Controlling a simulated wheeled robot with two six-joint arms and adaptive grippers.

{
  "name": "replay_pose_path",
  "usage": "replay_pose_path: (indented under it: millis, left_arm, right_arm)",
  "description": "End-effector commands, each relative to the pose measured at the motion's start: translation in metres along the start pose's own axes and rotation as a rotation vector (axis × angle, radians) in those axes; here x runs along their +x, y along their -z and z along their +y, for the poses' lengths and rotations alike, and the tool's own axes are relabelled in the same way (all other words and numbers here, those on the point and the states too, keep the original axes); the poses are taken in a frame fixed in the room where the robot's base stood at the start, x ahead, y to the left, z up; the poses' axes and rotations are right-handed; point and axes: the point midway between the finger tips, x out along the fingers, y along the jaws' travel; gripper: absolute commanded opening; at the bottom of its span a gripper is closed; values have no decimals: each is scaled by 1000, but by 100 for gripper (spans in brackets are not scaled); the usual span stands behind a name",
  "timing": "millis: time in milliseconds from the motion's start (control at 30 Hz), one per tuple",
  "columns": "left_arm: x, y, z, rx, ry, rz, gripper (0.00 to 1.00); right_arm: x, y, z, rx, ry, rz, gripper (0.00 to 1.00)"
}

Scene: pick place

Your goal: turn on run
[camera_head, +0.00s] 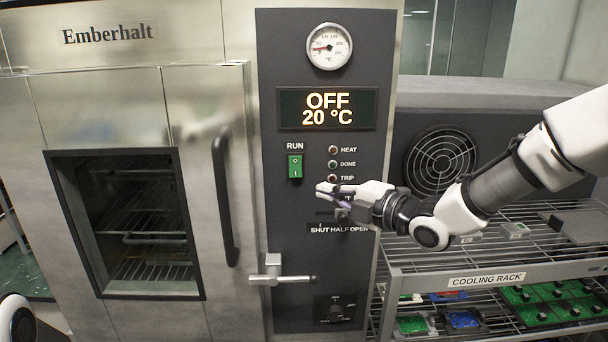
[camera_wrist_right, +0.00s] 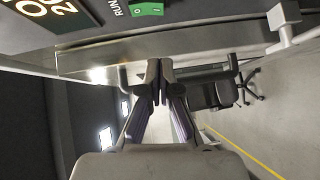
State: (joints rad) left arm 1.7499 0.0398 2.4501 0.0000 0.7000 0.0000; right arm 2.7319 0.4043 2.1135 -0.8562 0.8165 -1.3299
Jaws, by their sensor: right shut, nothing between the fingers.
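The green RUN switch (camera_head: 295,167) sits on the dark control panel (camera_head: 280,220) under the RUN label. It also shows at the top of the right wrist view (camera_wrist_right: 146,9). The display (camera_head: 327,109) above it reads OFF and 20 °C. My right gripper (camera_head: 322,189) is shut and empty, with its fingertips to the right of and a little below the switch, apart from it in the picture. In the right wrist view its two fingers (camera_wrist_right: 160,72) meet. The gripper and wrist hide part of the lower panel labels. My left gripper is not in view.
HEAT, DONE and TRIP lamps (camera_head: 333,164) are close above my right gripper. A door handle (camera_head: 224,197) stands out left of the panel, and a lever latch (camera_head: 281,277) is below. A cooling rack (camera_head: 487,280) with trays stands at the right.

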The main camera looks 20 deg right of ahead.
Motion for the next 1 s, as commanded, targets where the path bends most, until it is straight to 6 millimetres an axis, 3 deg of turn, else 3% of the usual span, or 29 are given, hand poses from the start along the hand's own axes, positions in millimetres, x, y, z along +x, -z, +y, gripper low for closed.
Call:
replay_pose_path:
  millis: [267,400,600,867,1000]
  left_arm:
    - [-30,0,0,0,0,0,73]
    - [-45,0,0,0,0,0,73]
    - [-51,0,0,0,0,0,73]
    - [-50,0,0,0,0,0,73]
    - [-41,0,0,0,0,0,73]
  right_arm:
    - [62,2,3,-4,4,3,0]
    - [80,-15,5,1,0,0,0]
    - [92,-27,1,1,0,2,0]
    - [93,-28,0,1,0,2,0]
    - [94,-29,-4,-7,-9,1,0]
